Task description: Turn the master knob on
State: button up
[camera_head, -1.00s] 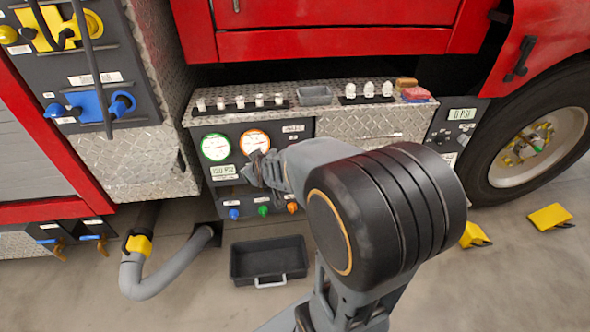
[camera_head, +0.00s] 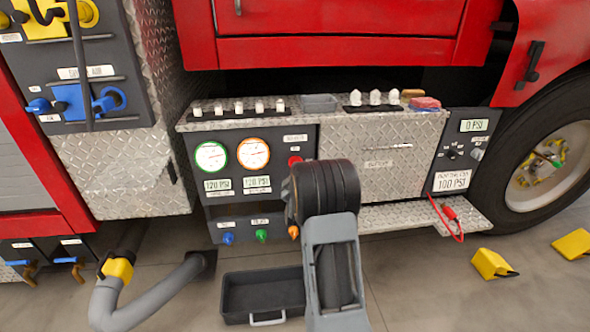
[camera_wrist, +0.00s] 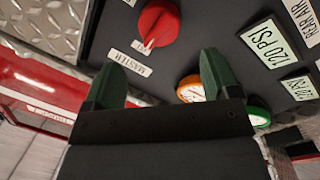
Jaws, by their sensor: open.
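The red master knob (camera_wrist: 158,22) shows at the top of the wrist view, on the dark panel above a white "MASTER" label (camera_wrist: 130,62). It also shows in the head view (camera_head: 295,161), right of the orange-rimmed gauge. My gripper (camera_wrist: 163,78) is open and empty. Its two dark green fingers are spread, and the knob appears beyond the tips, roughly between them. I see no contact with the knob. In the head view my gripper is hidden behind my arm's black joint.
Green-rimmed (camera_head: 211,156) and orange-rimmed (camera_head: 254,153) gauges sit left of the knob, above 120 PSI displays. A black tray (camera_head: 262,293) and a grey hose (camera_head: 150,292) are low in front. A right-hand panel (camera_head: 462,150) and a red clamp (camera_head: 449,212) lie to the right.

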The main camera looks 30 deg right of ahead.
jog(key=b+x, duration=0.1)
jog(key=x, duration=0.6)
jog(key=shift+w+d, duration=0.15)
jog(key=shift+w, duration=0.2)
jog(key=shift+c, duration=0.5)
jog(key=c, duration=0.8)
